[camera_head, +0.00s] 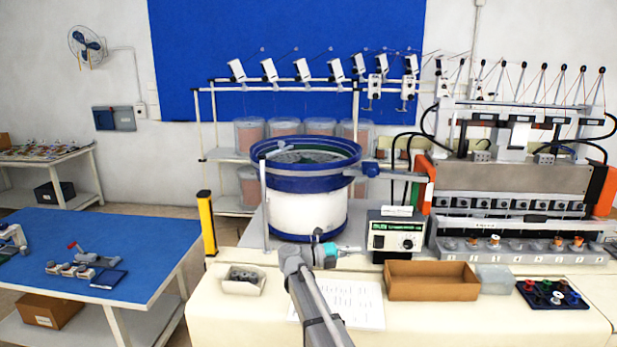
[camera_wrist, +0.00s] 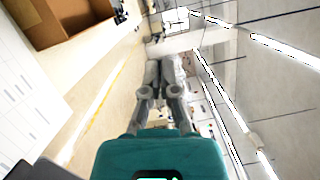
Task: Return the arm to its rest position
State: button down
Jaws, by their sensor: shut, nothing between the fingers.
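My arm (camera_head: 322,312) reaches up from the bottom middle of the head view and bends above the front of the cream bench (camera_head: 228,310). My gripper (camera_head: 358,249), beyond a teal wrist section, points right, in front of the bowl feeder and left of its control box. In the wrist view my gripper (camera_wrist: 165,72) is shut, its grey fingers together with nothing between them. It appears clear of the bench.
The bowl feeder (camera_head: 306,212) with a blue rim stands behind my gripper. The control box (camera_head: 396,236), an open cardboard box (camera_head: 432,281) and a dark tray of coloured parts (camera_head: 552,293) are to the right. A small tray (camera_head: 243,281) is left. A blue table (camera_head: 130,245) stands farther left.

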jog(key=w+a+r+n+t+y, duration=0.25)
jog(key=n+t+y, duration=0.35)
jog(key=n+t, duration=0.35)
jog(key=w+a+r+n+t+y, duration=0.2)
jog(key=w+n+t+y, duration=0.2)
jog(key=n+t+y, duration=0.55)
jog(key=s+f+n+g+y, duration=0.2)
jog(key=s+f+n+g, duration=0.2)
jog(key=f+n, duration=0.1)
jog(key=s+f+n+g+y, duration=0.2)
jog(key=s+f+n+g, duration=0.3)
jog(key=f+n, duration=0.1)
jog(key=s+f+n+g+y, duration=0.2)
jog(key=s+f+n+g, duration=0.2)
jog(key=f, duration=0.3)
jog(key=shift+s+f+n+g, duration=0.25)
jog(key=shift+s+n+g, duration=0.05)
jog(key=shift+s+n, duration=0.35)
jog(key=s+d+f+n+g+h, duration=0.1)
jog(key=s+d+f+g+h, duration=0.2)
jog(key=s, duration=0.5)
jog(key=s+d+f+g, duration=0.2)
jog(key=s+d+g, duration=0.3)
jog(key=s, duration=0.3)
notch_tip(320, 180, down, 9)
jog(key=s+b, duration=0.2)
jog(key=b, duration=0.6)
jog(key=shift+s+f+b, duration=0.2)
jog(key=shift+b, duration=0.2)
